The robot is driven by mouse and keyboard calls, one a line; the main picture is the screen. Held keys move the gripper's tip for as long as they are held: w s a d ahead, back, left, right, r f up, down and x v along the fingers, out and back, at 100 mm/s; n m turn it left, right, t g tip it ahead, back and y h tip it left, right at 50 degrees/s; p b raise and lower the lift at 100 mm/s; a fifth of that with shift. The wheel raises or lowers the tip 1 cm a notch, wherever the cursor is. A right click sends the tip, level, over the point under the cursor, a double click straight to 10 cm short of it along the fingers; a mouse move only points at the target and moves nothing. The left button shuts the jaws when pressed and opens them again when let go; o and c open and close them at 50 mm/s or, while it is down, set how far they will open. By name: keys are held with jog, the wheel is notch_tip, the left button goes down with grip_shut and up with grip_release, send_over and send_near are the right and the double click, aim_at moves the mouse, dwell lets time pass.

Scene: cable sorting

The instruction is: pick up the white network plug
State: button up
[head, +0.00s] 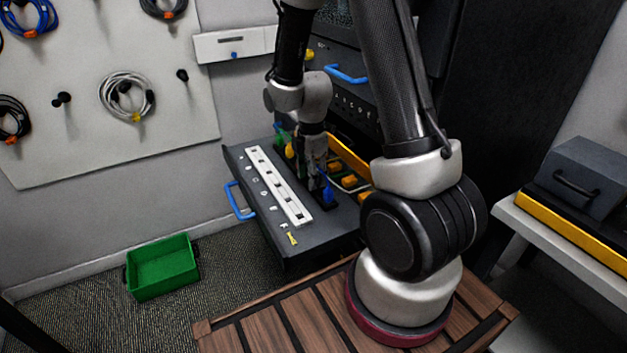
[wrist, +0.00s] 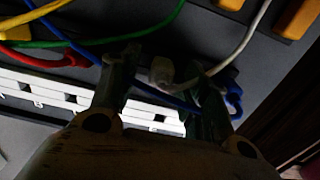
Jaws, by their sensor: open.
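The white network plug (wrist: 161,71) shows in the wrist view as a small pale block, between the two fingertips of my open gripper (wrist: 162,72). A gap shows between it and the left finger; on the right I cannot tell whether the other finger touches it. Its white cable (wrist: 258,25) runs from the right finger's side to the upper right. In the head view my gripper (head: 318,178) points down over the dark drawer shelf (head: 262,228), and the plug cannot be made out there.
Blue (wrist: 75,45), green (wrist: 150,33), red (wrist: 45,62) and yellow (wrist: 35,14) cables lie close by; the blue one passes by the fingers. A white slotted strip (head: 272,180) lies beside the gripper. A green bin (head: 162,267) stands on the floor.

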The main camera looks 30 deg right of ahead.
jog(key=shift+f, duration=0.2)
jog(key=c, duration=1)
jog(key=shift+r, duration=0.15)
notch_tip(320, 180, up, 13)
jog(key=shift+r, duration=0.15)
dwell(0.3)
